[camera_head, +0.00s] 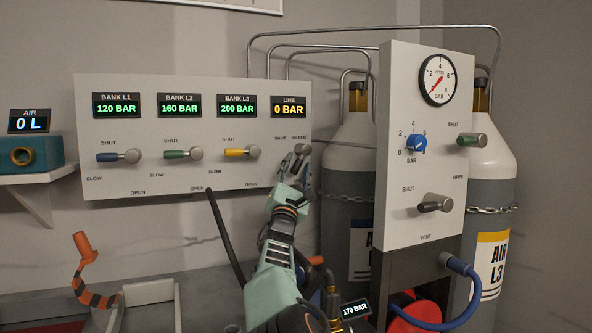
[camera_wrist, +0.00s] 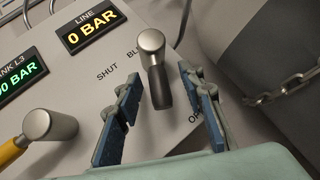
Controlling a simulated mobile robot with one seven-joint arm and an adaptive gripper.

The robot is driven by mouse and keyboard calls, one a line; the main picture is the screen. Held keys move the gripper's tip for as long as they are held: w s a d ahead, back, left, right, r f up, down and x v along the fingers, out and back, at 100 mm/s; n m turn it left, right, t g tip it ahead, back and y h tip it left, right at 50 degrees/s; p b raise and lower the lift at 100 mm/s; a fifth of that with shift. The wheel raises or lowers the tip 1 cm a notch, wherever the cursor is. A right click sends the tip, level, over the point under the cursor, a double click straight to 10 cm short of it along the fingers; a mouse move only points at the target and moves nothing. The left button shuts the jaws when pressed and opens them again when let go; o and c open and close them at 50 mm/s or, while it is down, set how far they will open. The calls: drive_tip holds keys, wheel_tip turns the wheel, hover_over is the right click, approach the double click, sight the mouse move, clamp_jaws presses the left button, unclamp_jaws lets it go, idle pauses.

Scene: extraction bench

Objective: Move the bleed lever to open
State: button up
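The bleed lever (camera_wrist: 161,88) has a dark handle on a round metal hub, below the LINE display at the panel's right end. In the wrist view its handle points down from the hub, between a SHUT label on the left and a partly hidden "OP" label on the lower right. My gripper (camera_wrist: 159,78) is open, with one blue-padded finger on each side of the handle. Gaps show between the handle and both fingers. In the head view my gripper (camera_head: 291,172) covers much of the lever, whose metal hub (camera_head: 303,149) shows above the fingers.
The LINE display (camera_head: 289,106) reads 0 BAR. A yellow lever (camera_head: 242,152) is close on the left. A regulator panel (camera_head: 412,220) with gauge and knobs stands to the right, before chained cylinders (camera_head: 490,150).

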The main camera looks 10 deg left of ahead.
drive_tip(key=shift+s+f, duration=0.1)
drive_tip(key=v, duration=0.4)
drive_tip(key=shift+s+f, duration=0.1)
drive_tip(key=shift+s, duration=0.05)
drive_tip(key=s, duration=1.2)
drive_tip(key=shift+s, duration=0.15)
drive_tip(key=shift+f, duration=0.1)
